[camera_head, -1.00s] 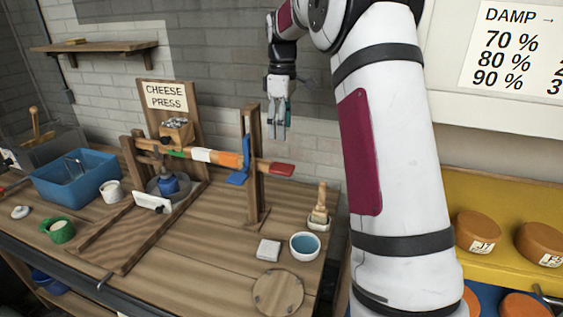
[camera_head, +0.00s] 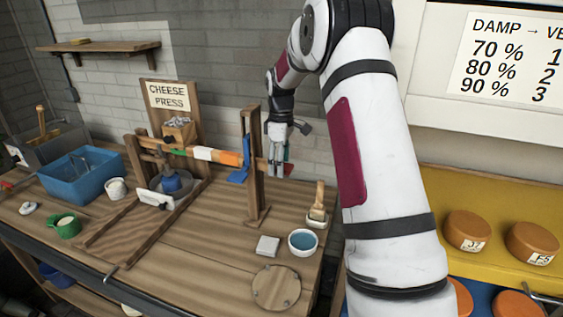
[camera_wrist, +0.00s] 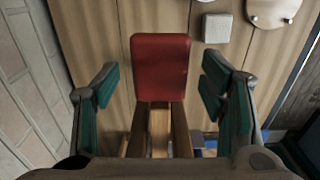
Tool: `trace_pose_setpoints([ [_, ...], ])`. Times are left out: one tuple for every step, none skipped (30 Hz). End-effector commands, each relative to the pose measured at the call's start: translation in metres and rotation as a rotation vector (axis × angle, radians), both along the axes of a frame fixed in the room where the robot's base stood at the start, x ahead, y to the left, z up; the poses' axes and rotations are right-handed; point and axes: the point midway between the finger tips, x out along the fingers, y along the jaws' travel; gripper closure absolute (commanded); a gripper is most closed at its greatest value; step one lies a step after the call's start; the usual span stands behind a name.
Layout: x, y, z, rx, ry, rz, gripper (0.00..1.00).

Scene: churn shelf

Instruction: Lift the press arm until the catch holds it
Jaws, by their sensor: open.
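The press arm (camera_head: 228,157) is a wooden beam with white, orange and green bands, running roughly level from the cheese press to an upright post (camera_head: 254,185). A blue part (camera_head: 246,150), perhaps the catch, sits at the post beside the beam; whether it touches the beam is unclear. My gripper (camera_head: 277,170) is at the beam's right end and partly hides its red tip. In the wrist view the red tip (camera_wrist: 160,66) lies between the spread green-padded fingers of my gripper (camera_wrist: 160,85), with gaps on both sides.
A soap-like white block (camera_head: 268,246), a blue-filled bowl (camera_head: 303,242), a brush (camera_head: 318,205) and a round board (camera_head: 276,287) stand on the bench's right part. A blue tub (camera_head: 82,175) is at left. A brick wall is close behind the gripper.

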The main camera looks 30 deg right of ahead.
Motion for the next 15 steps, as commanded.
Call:
trace_pose_setpoints([
  [0.0, 0.0, 0.0, 0.0, 0.0, 0.0, 0.35],
  [0.0, 0.0, 0.0001, 0.0, 0.0, 0.0, 0.37],
  [0.0, 0.0, 0.0001, 0.0, 0.0, 0.0, 0.46],
  [-0.0001, -0.0001, 0.0001, 0.0, 0.0, 0.0, 0.53],
  [-0.0001, -0.0001, 0.0002, 0.0, 0.0, 0.0, 0.6],
  [-0.0001, -0.0001, 0.0002, 0.0, 0.0, 0.0, 0.69],
  [-0.0001, -0.0001, 0.0002, 0.0, 0.0, 0.0, 0.76],
  [-0.0001, -0.0001, 0.0002, 0.0, 0.0, 0.0, 0.83],
  [-0.0001, -0.0001, 0.0003, 0.0, 0.0, 0.0, 0.92],
  [-0.0001, -0.0001, 0.0003, 0.0, 0.0, 0.0, 0.98],
  [-0.0002, -0.0001, 0.0003, 0.0, 0.0, 0.0, 1.0],
  [-0.0001, -0.0001, 0.0004, 0.0, 0.0, 0.0, 1.0],
  [0.0002, -0.0001, 0.0009, -0.001, 0.001, 0.0, 1.0],
  [0.0006, 0.0001, 0.0019, -0.001, 0.002, 0.0, 1.0],
  [0.0015, 0.0004, 0.0044, -0.004, 0.006, 0.001, 1.0],
])
